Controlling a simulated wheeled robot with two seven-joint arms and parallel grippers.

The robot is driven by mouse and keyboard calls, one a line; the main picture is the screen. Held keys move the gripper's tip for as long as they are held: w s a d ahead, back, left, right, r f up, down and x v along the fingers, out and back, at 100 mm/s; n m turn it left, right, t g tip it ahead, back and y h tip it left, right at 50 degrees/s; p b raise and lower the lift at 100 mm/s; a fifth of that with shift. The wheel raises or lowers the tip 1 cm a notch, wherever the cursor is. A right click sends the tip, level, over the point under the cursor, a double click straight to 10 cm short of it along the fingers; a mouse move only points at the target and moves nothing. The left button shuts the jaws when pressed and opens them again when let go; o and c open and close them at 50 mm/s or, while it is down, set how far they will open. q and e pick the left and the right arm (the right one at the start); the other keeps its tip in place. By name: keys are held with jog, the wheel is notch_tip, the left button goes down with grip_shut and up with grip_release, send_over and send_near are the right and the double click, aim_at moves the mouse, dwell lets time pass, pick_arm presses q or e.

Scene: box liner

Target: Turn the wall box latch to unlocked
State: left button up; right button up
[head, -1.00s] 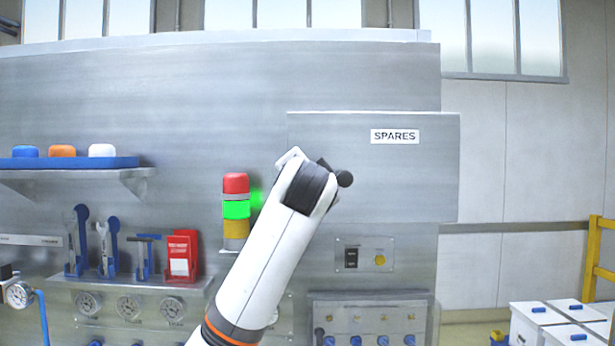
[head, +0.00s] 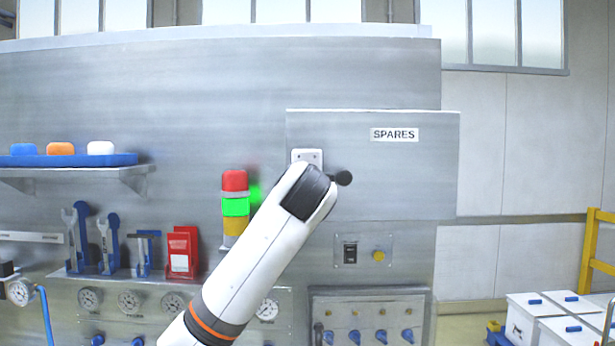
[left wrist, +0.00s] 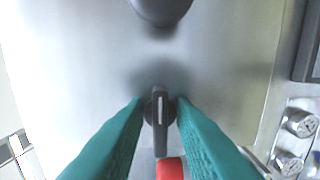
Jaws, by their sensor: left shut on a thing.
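The wall box (head: 410,185) is a grey metal box labelled SPARES, shut, in the head view. Its dark latch handle (left wrist: 161,135), with a white line, is between the teal fingers of my left gripper (left wrist: 159,108) in the left wrist view. The fingers are shut on it. The handle's long end points to the bottom of that view, away from a round dark knob (left wrist: 162,8). In the head view my white left arm hides the latch and fingers; the round knob (head: 343,178) shows just right of the arm. My right gripper is out of view.
A signal tower (head: 236,207) with a lit green band stands left of my arm. A switch panel (head: 364,250) and a row of blue-handled valves (head: 368,338) lie below the box. A shelf (head: 75,160) and tool holders are further left.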

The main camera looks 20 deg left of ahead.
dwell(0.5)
pick_arm(q)
jog(key=o, duration=0.7)
jog(key=shift+c, duration=0.2)
jog(key=b+v, duration=0.5)
jog(key=v, duration=0.7)
jog(key=shift+b, duration=0.35)
